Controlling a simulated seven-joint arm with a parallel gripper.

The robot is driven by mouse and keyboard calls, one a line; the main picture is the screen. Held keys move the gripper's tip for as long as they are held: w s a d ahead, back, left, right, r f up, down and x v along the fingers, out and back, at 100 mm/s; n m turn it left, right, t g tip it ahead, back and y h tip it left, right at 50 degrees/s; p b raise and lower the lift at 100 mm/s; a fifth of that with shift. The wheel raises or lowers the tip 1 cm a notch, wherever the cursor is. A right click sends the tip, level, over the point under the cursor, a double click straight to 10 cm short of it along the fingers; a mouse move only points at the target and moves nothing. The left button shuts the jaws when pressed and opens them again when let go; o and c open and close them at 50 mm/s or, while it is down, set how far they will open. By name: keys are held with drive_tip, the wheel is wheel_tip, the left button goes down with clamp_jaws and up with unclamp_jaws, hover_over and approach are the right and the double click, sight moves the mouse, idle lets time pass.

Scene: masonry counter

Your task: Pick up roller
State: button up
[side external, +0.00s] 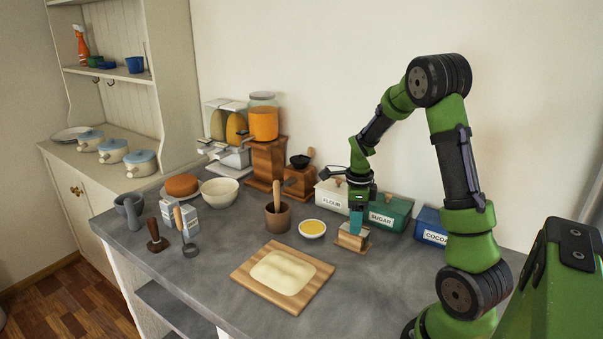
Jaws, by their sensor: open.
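My gripper (355,222) is at the end of the green arm, pointing down, with a teal part at its tip. It is right above a small wooden block-like item (352,240) with a pale side, on the grey counter right of the middle. I cannot tell whether they touch. No clearly shaped roller shows; whether this wooden item is the roller or holds it is unclear at this size. A wooden board (244,278) with a flat slab of pale dough (283,272) lies in front, to the left of the gripper.
A small bowl of yellow stuff (313,228) and a brown mortar (278,218) stand left of my gripper. Flour (332,200), sugar (381,221) and cocoa (432,238) boxes line the wall close behind.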

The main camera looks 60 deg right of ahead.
clamp_jaws()
wheel_tip(320, 180, up, 10)
drive_tip(key=shift+r, duration=0.1)
idle(0.5)
